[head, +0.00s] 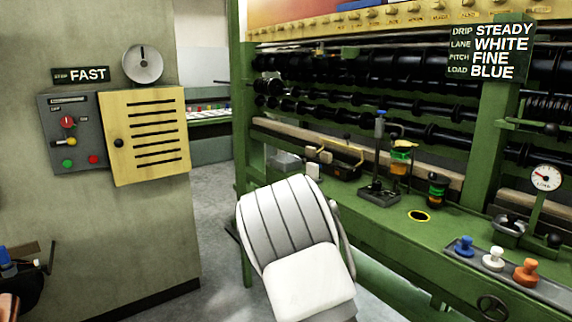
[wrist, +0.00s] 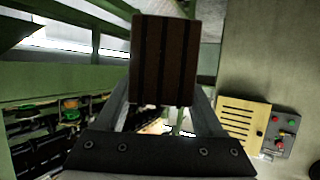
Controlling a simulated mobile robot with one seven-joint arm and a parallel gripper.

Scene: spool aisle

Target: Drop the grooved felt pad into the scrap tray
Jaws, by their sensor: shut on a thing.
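The grooved felt pad (wrist: 165,60) is a brown block with dark lengthwise grooves, seen large in the wrist view. My gripper (wrist: 164,98) is shut on it, with a finger at each side, and holds it up off any surface. The head view does not show the pad or my fingers; my white arm fills its lower middle. No tray is clearly marked as the scrap tray. A dark low tray (head: 343,172) and a small grey container (head: 286,161) stand on the green bench's far left part, and I cannot tell whether either is it.
A yellow louvred cabinet door (head: 150,135) juts from the left wall. Floor between is clear.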

